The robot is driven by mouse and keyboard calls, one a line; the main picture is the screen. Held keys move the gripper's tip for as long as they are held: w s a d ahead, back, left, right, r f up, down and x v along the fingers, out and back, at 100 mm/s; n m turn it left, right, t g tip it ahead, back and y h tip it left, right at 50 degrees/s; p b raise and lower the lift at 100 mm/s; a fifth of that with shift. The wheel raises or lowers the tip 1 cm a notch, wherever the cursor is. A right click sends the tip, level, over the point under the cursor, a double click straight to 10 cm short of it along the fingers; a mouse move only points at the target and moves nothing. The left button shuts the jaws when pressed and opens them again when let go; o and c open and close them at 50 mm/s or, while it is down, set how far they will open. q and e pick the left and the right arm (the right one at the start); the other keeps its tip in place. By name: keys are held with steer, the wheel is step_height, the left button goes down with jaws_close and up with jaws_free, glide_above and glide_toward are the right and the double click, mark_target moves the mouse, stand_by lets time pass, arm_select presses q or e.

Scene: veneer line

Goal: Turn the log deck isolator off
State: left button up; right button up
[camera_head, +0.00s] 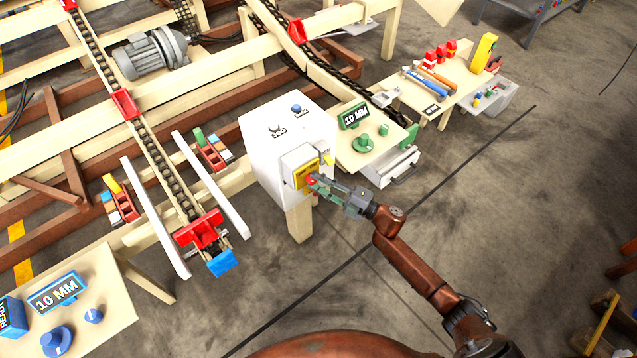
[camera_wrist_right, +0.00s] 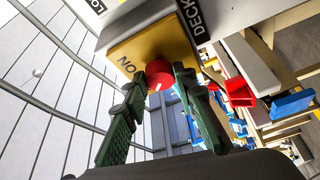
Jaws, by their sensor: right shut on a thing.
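The isolator is a red rotary knob (camera_head: 311,180) on a yellow plate (camera_head: 303,172), on the front of a white box (camera_head: 270,152) standing on a wooden post. My right gripper (camera_head: 317,182) reaches in from the right and is shut on the knob. In the right wrist view the red knob (camera_wrist_right: 158,72) sits between the green fingertips (camera_wrist_right: 157,82), with ON lettering beside it on the yellow plate (camera_wrist_right: 145,52). A white pointer mark shows on the knob's lower part. A label reading DECK is partly visible. My left gripper is not in view.
A small bench with a green 10 MM sign (camera_head: 355,117) and a drawer stands right of the box. A chain conveyor (camera_head: 160,170) with red stops runs at its left. A blue 10 MM sign (camera_head: 57,293) is at lower left. Floor on the right is mostly clear.

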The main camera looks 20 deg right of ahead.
steer(key=shift+f+n, duration=0.1)
steer(key=shift+n, duration=0.3)
steer(key=o, duration=1.2)
steer(key=shift+c, duration=0.2)
steer(key=shift+s, duration=0.1)
steer(key=r+v, duration=0.1)
steer(key=v, duration=1)
steer(key=shift+s+d+f, duration=0.25)
steer(key=shift+s+d, duration=0.1)
steer(key=shift+d+f, duration=0.1)
steer(key=shift+f, duration=0.05)
